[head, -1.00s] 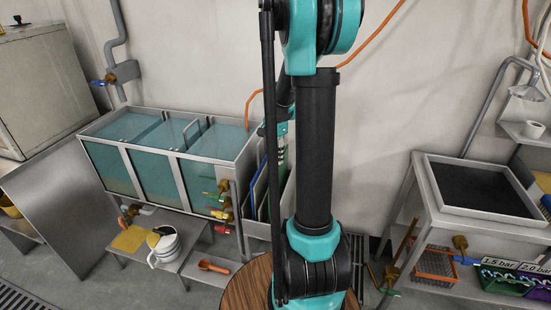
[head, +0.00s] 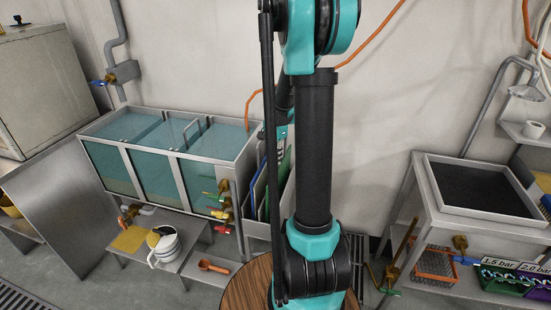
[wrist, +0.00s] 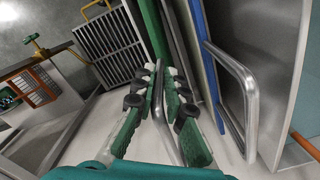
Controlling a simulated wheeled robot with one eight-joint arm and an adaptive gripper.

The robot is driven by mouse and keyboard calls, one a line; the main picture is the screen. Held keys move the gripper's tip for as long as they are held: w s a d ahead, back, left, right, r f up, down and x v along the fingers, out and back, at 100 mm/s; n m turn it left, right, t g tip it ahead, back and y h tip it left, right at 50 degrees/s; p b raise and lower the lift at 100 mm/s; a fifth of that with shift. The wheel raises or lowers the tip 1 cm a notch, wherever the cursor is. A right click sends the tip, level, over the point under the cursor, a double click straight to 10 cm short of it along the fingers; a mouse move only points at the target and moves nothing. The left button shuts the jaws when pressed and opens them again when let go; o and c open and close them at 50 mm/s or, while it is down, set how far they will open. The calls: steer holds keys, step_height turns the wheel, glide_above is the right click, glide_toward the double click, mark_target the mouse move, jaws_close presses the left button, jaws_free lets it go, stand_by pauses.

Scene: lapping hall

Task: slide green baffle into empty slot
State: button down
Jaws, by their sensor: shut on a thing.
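The green baffle (wrist: 153,35) stands on edge in the wrist view, with a bent metal handle (wrist: 166,130). My gripper (wrist: 161,98) is shut on that handle, one finger on each side. In the head view a green edge (head: 285,165) shows just left of my arm, and most of my gripper is hidden behind the arm. A blue-edged baffle (wrist: 203,55) with its own metal handle (wrist: 248,90) stands close to the right in the wrist view. I cannot make out the empty slot.
A glass-fronted tank (head: 158,168) with several compartments stands left of my arm. Coloured valves (head: 222,198) stick out of its front. A sink bench (head: 475,190) is at right. A grate (wrist: 108,48) lies on the floor.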

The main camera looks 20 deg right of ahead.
step_height(320, 180, up, 38)
steer(key=shift+r, duration=0.2)
stand_by(2.9)
stand_by(1.5)
